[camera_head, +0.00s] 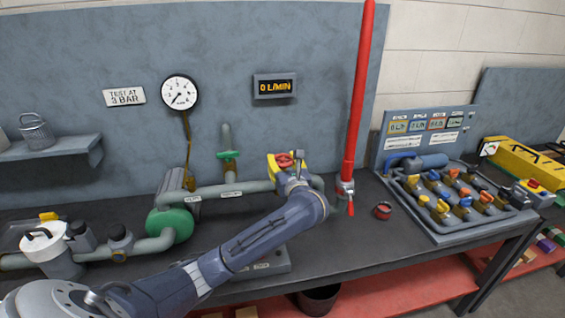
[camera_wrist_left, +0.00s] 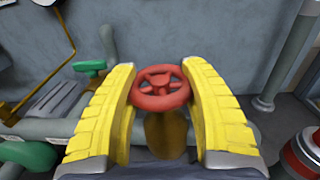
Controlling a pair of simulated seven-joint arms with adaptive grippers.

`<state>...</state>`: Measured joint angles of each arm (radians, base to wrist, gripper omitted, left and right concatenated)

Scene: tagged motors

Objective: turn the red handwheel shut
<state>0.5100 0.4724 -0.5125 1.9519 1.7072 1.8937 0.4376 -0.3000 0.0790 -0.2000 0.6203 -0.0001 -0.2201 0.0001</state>
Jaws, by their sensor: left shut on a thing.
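The red handwheel (camera_head: 285,160) sits on the pipework at the middle of the bench, below the flow display. In the left wrist view the handwheel (camera_wrist_left: 152,104) is a small spoked ring, seen whole, above a brass-coloured body (camera_wrist_left: 165,138). My left gripper (camera_head: 287,166) is at the wheel, with its yellow fingers on either side. In the wrist view the left gripper (camera_wrist_left: 159,72) is shut on the wheel's rim, one finger at each side. My right gripper is not in view.
The display (camera_head: 274,86) reads 0 L/MIN. A dial gauge (camera_head: 179,92) hangs by a "TEST AT 3 BAR" sign (camera_head: 124,97). A green handwheel (camera_head: 228,154) is left of the red one. A tall red pole (camera_head: 358,90) stands close right. A valve panel (camera_head: 450,195) fills the right.

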